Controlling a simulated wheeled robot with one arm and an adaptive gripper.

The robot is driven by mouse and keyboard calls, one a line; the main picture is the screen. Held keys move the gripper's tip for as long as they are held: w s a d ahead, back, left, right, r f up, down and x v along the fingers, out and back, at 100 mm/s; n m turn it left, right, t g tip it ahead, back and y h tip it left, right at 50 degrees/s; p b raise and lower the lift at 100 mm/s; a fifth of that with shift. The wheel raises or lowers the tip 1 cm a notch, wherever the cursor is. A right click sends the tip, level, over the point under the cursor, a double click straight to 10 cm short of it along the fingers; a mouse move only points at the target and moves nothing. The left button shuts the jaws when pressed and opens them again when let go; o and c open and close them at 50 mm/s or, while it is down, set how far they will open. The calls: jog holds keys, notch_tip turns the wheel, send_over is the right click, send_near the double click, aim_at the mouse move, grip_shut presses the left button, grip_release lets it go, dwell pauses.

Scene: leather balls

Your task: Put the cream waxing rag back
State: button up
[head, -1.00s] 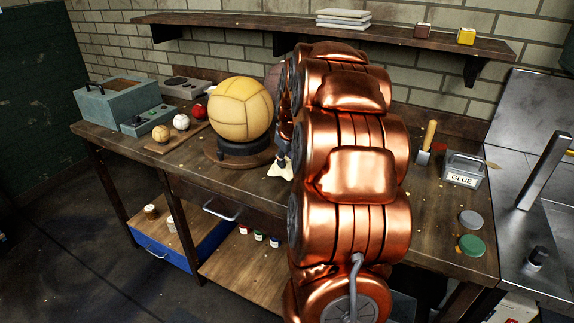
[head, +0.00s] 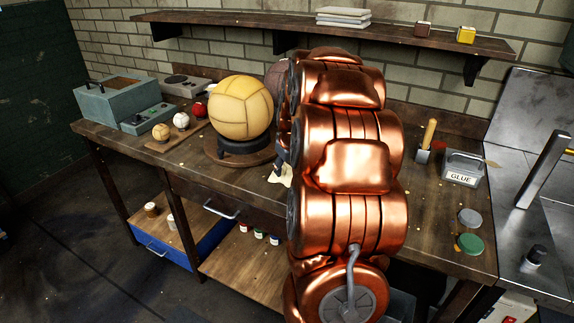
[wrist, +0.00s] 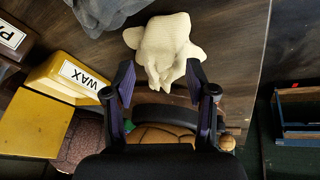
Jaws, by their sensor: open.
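The cream waxing rag (wrist: 165,42) lies crumpled on the dark wooden bench in the wrist view, just beyond and between my fingertips. My gripper (wrist: 160,84) is open, with one finger on each side and nothing held. In the head view a small part of the rag (head: 284,178) shows near the bench's front edge, right of the big tan ball. My copper arm covers the rest of it and most of my gripper there.
The yellow wax tin (wrist: 85,75) stands left of my gripper, beside a grey cloth (wrist: 108,10). The big tan ball (head: 241,107) rests on a dark ring stand. A glue tin (head: 463,168) stands at right. The bench's front edge (wrist: 264,50) is near the rag.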

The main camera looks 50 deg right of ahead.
jog(key=b+v, duration=0.1)
jog(key=v, duration=1.1)
jog(key=s+a+f+n+g+y, duration=0.15)
jog(key=s+a, duration=0.25)
jog(key=a, duration=0.8)
jog(key=s+a+f+g+y, duration=0.1)
jog(key=s+a+f, duration=0.2)
jog(key=a, duration=0.8)
jog(key=s+a+f+g, duration=0.1)
jog(key=s+a+f, duration=0.2)
jog(key=s, duration=0.6)
jog(key=s+a+f+g, duration=0.2)
jog(key=s+a+f, duration=0.1)
jog(key=s+a, duration=0.5)
jog(key=shift+s+f, duration=0.25)
jog(key=shift+s, duration=0.1)
jog(key=shift+a+r, duration=0.1)
jog(key=shift+a, duration=0.05)
